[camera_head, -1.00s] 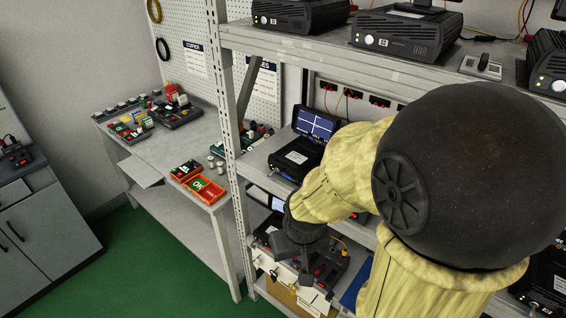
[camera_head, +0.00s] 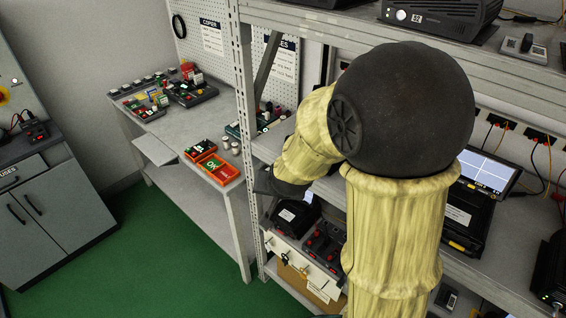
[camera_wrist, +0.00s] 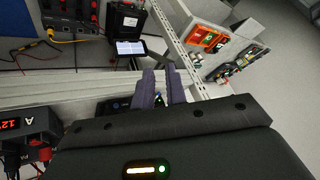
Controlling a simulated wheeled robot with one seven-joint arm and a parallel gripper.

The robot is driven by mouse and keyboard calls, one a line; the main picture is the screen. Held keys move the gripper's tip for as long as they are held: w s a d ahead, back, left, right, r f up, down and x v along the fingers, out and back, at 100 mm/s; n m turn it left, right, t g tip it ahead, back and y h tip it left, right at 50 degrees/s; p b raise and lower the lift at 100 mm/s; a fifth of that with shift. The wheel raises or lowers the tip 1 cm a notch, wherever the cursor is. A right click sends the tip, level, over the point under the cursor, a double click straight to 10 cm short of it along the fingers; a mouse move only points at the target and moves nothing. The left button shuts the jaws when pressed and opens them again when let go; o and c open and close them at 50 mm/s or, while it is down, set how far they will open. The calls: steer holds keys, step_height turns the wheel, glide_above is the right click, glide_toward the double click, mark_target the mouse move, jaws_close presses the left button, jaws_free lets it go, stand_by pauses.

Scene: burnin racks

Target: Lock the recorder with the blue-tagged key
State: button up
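A recorder-like black case (camera_head: 465,215) with a raised lit screen (camera_head: 487,172) stands on the middle shelf, right of my arm. Another dark unit (camera_head: 296,213) sits on the lower shelf. Several small keys with tags (camera_head: 286,258) seem to hang on the front of the white box (camera_head: 318,270); no blue tag can be made out. In the wrist view my gripper (camera_wrist: 160,72) has its two fingers a little apart, with nothing clearly held between them. A black case (camera_wrist: 122,18) with a lit screen (camera_wrist: 129,47) lies beyond the fingertips. In the head view my arm hides the fingers.
The rack's upright post (camera_head: 246,120) stands close left of my wrist. A side table (camera_head: 185,130) holds orange trays (camera_head: 212,163) and switch boxes. Black units (camera_head: 440,14) stand on the upper shelf. Green floor is clear at the left.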

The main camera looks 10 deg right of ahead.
steer(key=w+a+f+m+t+h+b, duration=0.1)
steer(key=w+a+m+t+h, duration=0.25)
steer(key=w, duration=0.35)
steer(key=w+a+m+t+h+b, duration=0.2)
steer(key=w+m, duration=0.3)
steer(key=w, duration=0.1)
steer(key=s+a+f+m+g+h+b, duration=0.1)
steer(key=s+a+f+m+g+h, duration=0.2)
steer(key=s+m+h, duration=0.3)
steer(key=m+h, duration=0.2)
steer(key=h, duration=0.2)
steer(key=shift+s+a+f, duration=0.25)
steer(key=shift+f, duration=0.1)
steer(key=p+x, duration=0.5)
steer(key=x, duration=1.2)
steer(key=shift+w+d+r, duration=0.15)
steer(key=shift+d, duration=0.05)
